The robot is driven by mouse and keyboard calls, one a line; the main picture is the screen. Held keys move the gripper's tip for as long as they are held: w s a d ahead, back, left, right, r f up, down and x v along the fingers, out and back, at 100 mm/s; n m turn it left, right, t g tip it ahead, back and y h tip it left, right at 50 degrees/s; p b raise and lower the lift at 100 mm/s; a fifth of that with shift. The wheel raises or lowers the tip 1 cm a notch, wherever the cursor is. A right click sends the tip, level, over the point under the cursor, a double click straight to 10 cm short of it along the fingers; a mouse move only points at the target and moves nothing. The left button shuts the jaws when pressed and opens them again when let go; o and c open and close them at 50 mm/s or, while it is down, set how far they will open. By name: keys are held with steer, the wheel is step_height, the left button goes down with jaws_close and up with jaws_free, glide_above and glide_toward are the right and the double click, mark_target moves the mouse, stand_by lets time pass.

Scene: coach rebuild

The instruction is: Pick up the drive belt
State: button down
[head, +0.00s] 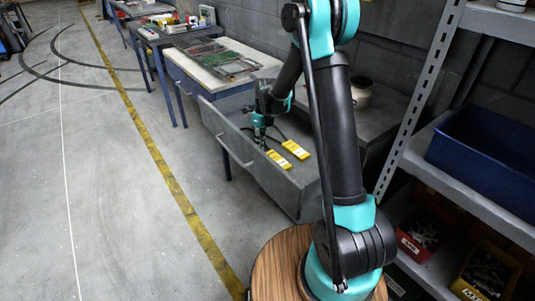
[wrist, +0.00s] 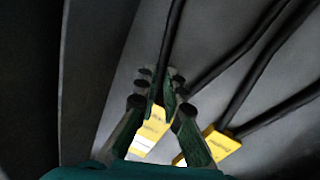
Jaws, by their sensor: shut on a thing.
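An open grey drawer (head: 235,137) holds black drive belts with yellow sleeves. The drive belt (wrist: 172,32) in my grip is a black strand running up from between my fingertips in the wrist view. A yellow sleeve (wrist: 150,134) shows between and below the fingers. My gripper (wrist: 161,82) is shut on this strand, low inside the drawer; it also shows in the head view (head: 260,133). A second yellow sleeve (wrist: 218,145) with several black strands lies just to the right, partly behind a finger. In the head view two yellow sleeves (head: 278,159) (head: 295,149) lie side by side.
The drawer's front wall (head: 262,167) stands left of my gripper. A grey shelf rack with a blue bin (head: 480,150) stands at the right. A workbench with a flat panel (head: 222,58) is behind the drawer. A pot (head: 361,92) stands on the cabinet top. The floor at left is clear.

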step_height(320, 180, up, 20)
stand_by(0.7)
steer(key=shift+s, duration=0.1)
stand_by(0.6)
